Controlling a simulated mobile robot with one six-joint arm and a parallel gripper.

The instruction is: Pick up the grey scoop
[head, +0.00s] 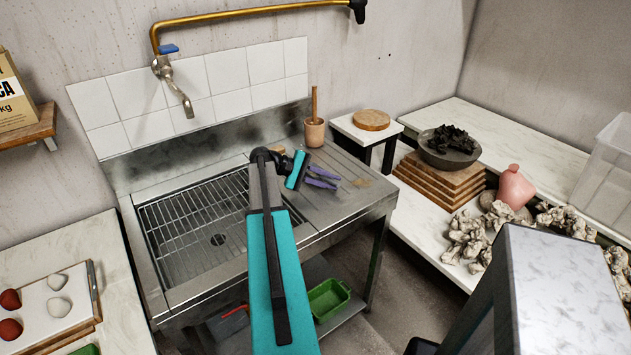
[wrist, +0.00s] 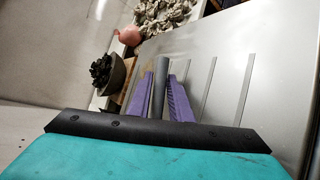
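My gripper (head: 336,180) has two purple fingers and is low over the right-hand, ridged drainboard of the steel sink unit (head: 345,205). In the wrist view, a smooth grey rod (wrist: 160,85) lies between the fingers of my gripper (wrist: 161,77) and reaches past their tips. It looks like the handle of the grey scoop. The fingers stand apart, one on each side of the rod. I cannot tell whether they press on it. No scoop bowl shows, and I cannot make the scoop out in the head view.
A clay-coloured pot (head: 315,132) with a wooden stick stands behind my gripper. To the right are stacked boards with a grey bowl (head: 449,156) of dark lumps, a pink vessel (head: 514,187) and clay lumps (head: 478,235). The sink grid (head: 195,235) lies left.

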